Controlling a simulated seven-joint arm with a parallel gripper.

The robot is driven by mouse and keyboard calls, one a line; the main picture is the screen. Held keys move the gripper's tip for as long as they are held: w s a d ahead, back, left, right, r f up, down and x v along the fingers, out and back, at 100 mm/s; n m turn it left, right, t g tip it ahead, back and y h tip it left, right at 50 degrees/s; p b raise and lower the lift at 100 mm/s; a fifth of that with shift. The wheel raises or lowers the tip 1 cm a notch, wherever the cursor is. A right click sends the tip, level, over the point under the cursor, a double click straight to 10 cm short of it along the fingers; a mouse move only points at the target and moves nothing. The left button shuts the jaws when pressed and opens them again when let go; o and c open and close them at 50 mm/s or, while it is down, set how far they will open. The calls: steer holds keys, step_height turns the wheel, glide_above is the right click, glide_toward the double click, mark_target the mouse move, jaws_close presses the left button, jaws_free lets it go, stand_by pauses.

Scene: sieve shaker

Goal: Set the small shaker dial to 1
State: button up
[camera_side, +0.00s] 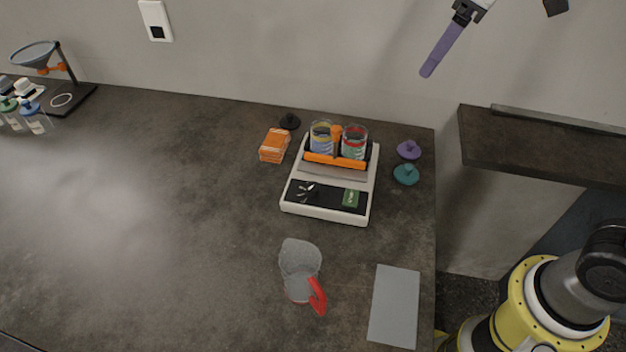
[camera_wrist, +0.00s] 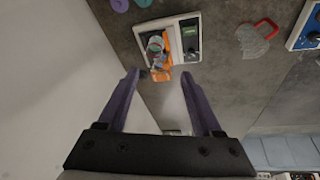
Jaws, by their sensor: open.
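The small shaker (camera_side: 331,213) is a white box on the dark bench, with two jars held by an orange clamp bar (camera_side: 335,160) on top. Its black front panel carries a dark dial (camera_side: 307,190) with white marks and a green display (camera_side: 352,198). The dial's setting is too small to read. The shaker also shows at the top of the wrist view (camera_wrist: 164,21). My gripper (camera_side: 428,73) is high at the upper right of the side view, well apart from the shaker. In the wrist view its purple fingers (camera_wrist: 160,73) are spread with nothing held between them.
A clear jug (camera_side: 299,262) with a red handle and a grey mat (camera_side: 394,306) lie in front. Orange boxes (camera_side: 274,145) and a black lid (camera_side: 290,121) are left of the shaker; purple (camera_side: 409,150) and teal (camera_side: 406,174) lids right. The bench's left middle is clear.

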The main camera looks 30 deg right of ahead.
steer(key=w+a+f+n+g, duration=0.1)
steer(key=w+a+f, duration=0.2)
steer(key=w+a, duration=0.25)
steer(key=n+g, duration=0.3)
glide_above(313, 186)
step_height(313, 186, down, 14)
steer(key=shift+h, duration=0.4)
step_height(313, 186, down, 13)
steer(key=shift+r, duration=0.1)
jaws_close()
